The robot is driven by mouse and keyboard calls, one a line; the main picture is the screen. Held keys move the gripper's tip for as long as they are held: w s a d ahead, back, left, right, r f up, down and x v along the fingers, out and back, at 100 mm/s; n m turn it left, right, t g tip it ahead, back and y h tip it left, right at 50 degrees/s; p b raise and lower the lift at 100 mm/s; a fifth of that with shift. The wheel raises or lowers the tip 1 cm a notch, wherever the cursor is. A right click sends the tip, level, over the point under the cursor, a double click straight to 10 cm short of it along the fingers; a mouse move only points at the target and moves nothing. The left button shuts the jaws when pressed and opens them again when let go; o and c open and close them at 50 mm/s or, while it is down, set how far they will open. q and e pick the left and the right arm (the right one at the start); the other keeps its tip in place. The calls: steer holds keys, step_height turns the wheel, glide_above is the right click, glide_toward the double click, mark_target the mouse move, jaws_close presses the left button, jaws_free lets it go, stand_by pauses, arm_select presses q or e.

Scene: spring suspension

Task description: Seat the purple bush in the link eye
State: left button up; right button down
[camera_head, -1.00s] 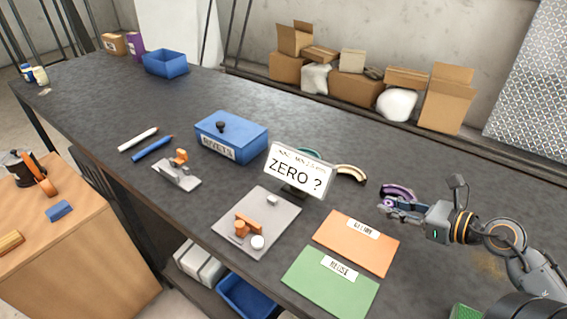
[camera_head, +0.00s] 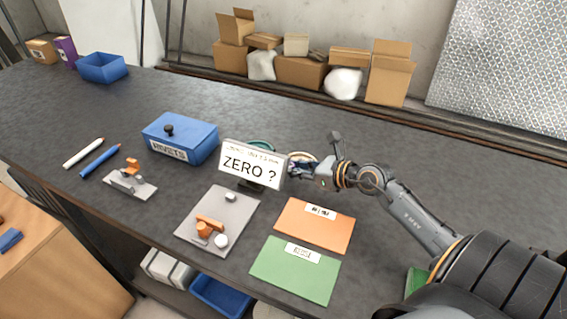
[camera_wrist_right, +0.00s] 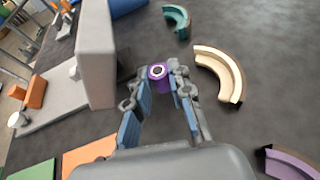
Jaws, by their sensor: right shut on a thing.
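The purple bush (camera_wrist_right: 158,72) is a small ring with a dark bore, clasped between the fingertips of my right gripper (camera_wrist_right: 160,80) in the right wrist view. In the head view, this gripper (camera_head: 302,170) is just right of the sign, above the table, and the bush is hard to make out. An orange piece stands on a small grey fixture (camera_head: 138,188) at left. More orange parts (camera_head: 207,226) and a white cylinder (camera_head: 222,241) are on a grey plate (camera_head: 190,236). I cannot tell which orange part has the link eye. My left gripper is out of view.
The "ZERO ?" sign (camera_head: 252,166) stands between my right gripper and the plate. Curved teal (camera_wrist_right: 178,20), cream (camera_wrist_right: 218,72) and purple (camera_wrist_right: 290,162) pieces lie nearby. A blue rivets box (camera_head: 180,138), orange mat (camera_head: 313,228) and green mat (camera_head: 293,272) occupy the dark table.

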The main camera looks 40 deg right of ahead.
steer(key=shift+w+a+r, duration=0.15)
steer(key=shift+w, duration=0.25)
steer(key=shift+w+a+p, duration=0.2)
steer(key=shift+w+p, duration=0.1)
steer(key=shift+w, duration=0.3)
steer(key=shift+w+a+p, duration=0.2)
steer(key=shift+w+p, duration=0.05)
steer(key=shift+w, duration=0.35)
steer(key=shift+w+a+f, duration=0.1)
steer(key=shift+w+f, duration=0.15)
steer(key=shift+f, duration=0.6)
steer(key=shift+s, duration=0.1)
steer(key=shift+f, duration=0.1)
steer(key=shift+f, duration=0.2)
steer(key=c, duration=1.2)
jaws_free()
steer(key=shift+r, duration=0.1)
